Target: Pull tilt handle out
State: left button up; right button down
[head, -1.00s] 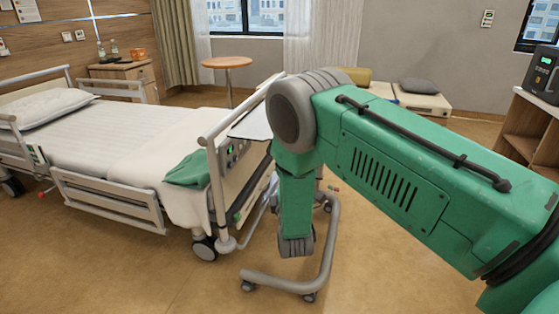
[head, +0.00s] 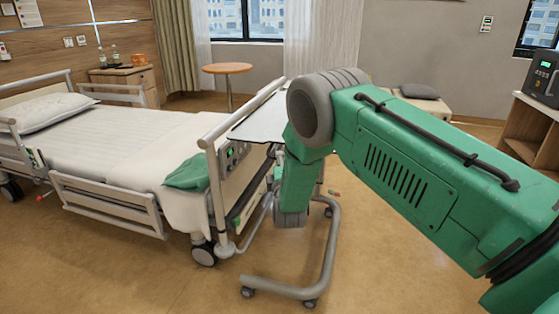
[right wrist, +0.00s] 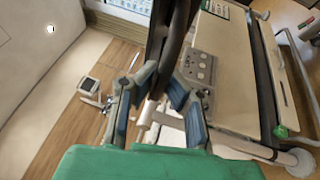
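The overbed table has a light tabletop (head: 262,122) at the bed's foot end and a grey wheeled base (head: 328,255). No tilt handle is clearly recognisable in the head view. In the right wrist view, a pale short bar (right wrist: 150,114) lies between the fingers of my right gripper (right wrist: 160,92); I cannot tell whether it is the tilt handle. The fingers, with blue-grey pads, stand apart on either side of it, with no clear grip. In the head view my green right arm hides the gripper's fingers. My left gripper is not in view.
The bed (head: 120,145) fills the left, with a control panel (head: 234,158) on its footboard and a green cloth (head: 188,172). A dark post (right wrist: 172,45) rises close beyond the fingers. A round table (head: 228,69) stands behind.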

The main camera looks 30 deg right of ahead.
jog(key=shift+s+a+f, duration=0.1)
jog(key=shift+a+f, duration=0.1)
jog(key=shift+a, duration=0.05)
jog(key=shift+s+a+p, duration=0.8)
jog(key=shift+s+a, duration=0.1)
jog(key=shift+a, duration=0.2)
jog(key=shift+f, duration=0.25)
jog(key=c, duration=1.6)
grip_release()
jog(key=shift+a+r, duration=0.15)
jog(key=shift+r, duration=0.1)
jog(key=v, duration=1.2)
